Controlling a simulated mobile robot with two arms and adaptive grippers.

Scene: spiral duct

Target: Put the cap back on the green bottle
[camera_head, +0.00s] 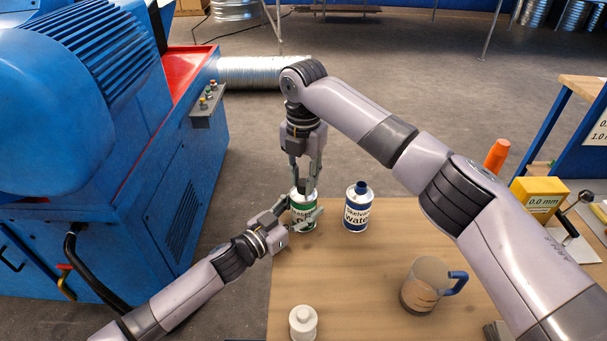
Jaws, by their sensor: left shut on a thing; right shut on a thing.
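The green-labelled bottle (301,211) stands upright near the far left edge of the wooden table. My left gripper (299,220) comes in low from the left and is shut around the bottle's body. My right gripper (304,187) points straight down over the bottle's top, with its fingertips at neck height. It is shut on the cap, which is mostly hidden between the fingers. I cannot tell whether the cap is seated on the neck.
A blue-labelled bottle (356,213) with a blue cap stands just right of the green one. A white bottle (303,323) is at the front, and a mug (424,284) at right. A yellow gauge box (539,198) is farther right. The table (345,280) is clear in the middle.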

